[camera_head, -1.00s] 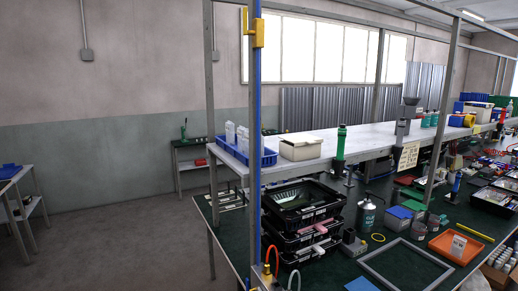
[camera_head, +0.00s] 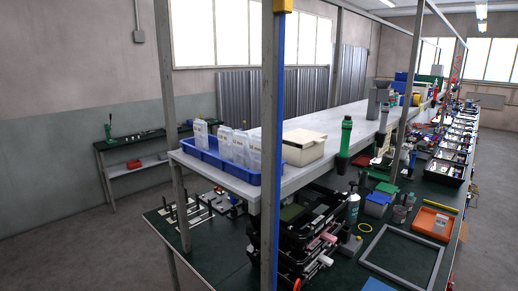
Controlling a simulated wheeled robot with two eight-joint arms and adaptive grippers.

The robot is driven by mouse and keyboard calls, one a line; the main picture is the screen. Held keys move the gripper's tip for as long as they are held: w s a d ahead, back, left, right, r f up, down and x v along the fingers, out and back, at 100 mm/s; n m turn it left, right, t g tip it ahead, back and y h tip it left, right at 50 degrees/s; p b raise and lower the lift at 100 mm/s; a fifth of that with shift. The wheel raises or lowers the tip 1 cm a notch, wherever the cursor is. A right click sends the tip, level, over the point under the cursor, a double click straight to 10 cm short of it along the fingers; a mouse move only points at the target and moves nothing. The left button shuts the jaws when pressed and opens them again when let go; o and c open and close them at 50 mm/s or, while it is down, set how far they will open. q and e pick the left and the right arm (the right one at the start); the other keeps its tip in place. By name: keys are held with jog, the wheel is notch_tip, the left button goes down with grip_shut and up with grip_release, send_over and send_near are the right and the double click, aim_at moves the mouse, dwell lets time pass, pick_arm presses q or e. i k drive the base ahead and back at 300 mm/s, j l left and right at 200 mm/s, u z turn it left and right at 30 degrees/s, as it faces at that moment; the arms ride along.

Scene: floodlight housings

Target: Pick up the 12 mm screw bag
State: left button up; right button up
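Several whitish, clear-looking bags or packs (camera_head: 239,147) stand upright in a blue tray (camera_head: 211,160) at the near end of the raised shelf. Their labels are too small to read, so I cannot tell which is the 12 mm screw bag. A small pale item (camera_head: 440,222) lies in an orange tray (camera_head: 425,228) on the green bench at right; I cannot tell what it is. Neither of my grippers is in view.
An upright post (camera_head: 271,110) rises in front of the blue tray. Black trays (camera_head: 300,235) are stacked below. Open floor (camera_head: 75,235) lies at left.

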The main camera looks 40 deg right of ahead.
aim_at(241, 139)
jog(key=i+z, duration=0.25)
jog(key=z, duration=0.2)
jog(key=i+z, duration=0.2)
jog(key=z, duration=0.25)
jog(key=i+z, duration=0.25)
jog(key=z, duration=0.2)
